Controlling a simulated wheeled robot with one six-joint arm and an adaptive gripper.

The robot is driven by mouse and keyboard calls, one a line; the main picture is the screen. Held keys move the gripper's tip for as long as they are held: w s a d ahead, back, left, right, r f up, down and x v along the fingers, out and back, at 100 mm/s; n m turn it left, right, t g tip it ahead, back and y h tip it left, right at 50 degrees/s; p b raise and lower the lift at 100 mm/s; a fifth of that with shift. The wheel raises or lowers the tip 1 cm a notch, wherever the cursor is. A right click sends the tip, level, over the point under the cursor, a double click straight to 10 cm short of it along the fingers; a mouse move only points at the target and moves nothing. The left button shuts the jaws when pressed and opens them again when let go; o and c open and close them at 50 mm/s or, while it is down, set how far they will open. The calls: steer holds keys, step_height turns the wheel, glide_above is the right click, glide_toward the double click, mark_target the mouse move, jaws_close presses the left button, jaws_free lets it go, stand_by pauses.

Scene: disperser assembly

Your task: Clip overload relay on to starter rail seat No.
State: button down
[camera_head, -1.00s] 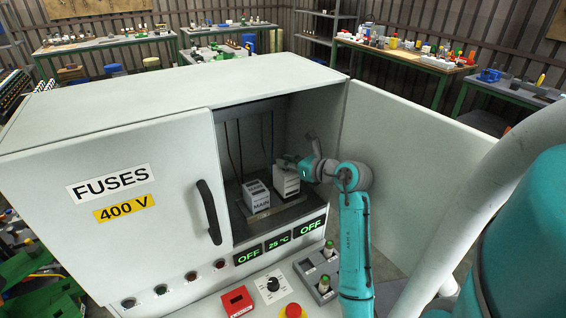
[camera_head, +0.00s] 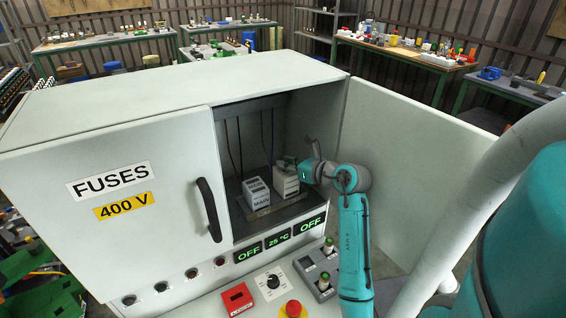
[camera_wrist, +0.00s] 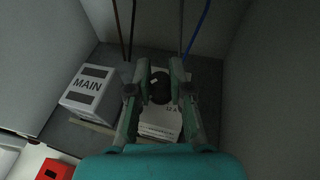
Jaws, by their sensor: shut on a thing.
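My gripper (camera_wrist: 160,82) is inside the open cabinet, shut on a white block with a dark round knob, which I take to be the overload relay (camera_wrist: 159,122). In the head view the relay (camera_head: 286,182) stands to the right of the white MAIN block (camera_head: 257,195), with my gripper (camera_head: 291,163) at its top. A pale rail strip (camera_head: 262,212) runs along the front of the blocks. The MAIN block (camera_wrist: 89,91) also shows in the wrist view. My fingers cover part of the relay, and its underside is hidden, so I cannot tell whether it is seated.
The cabinet's right door (camera_head: 400,165) stands open beside my arm. The left door, with the FUSES label (camera_head: 111,179), is shut. Dark and blue wires (camera_wrist: 197,28) hang behind the relay.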

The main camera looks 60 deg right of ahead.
steer(key=shift+f, duration=0.55)
steer(key=c, duration=1)
jaws_free()
step_height(320, 180, up, 10)
steer(key=shift+w, duration=0.1)
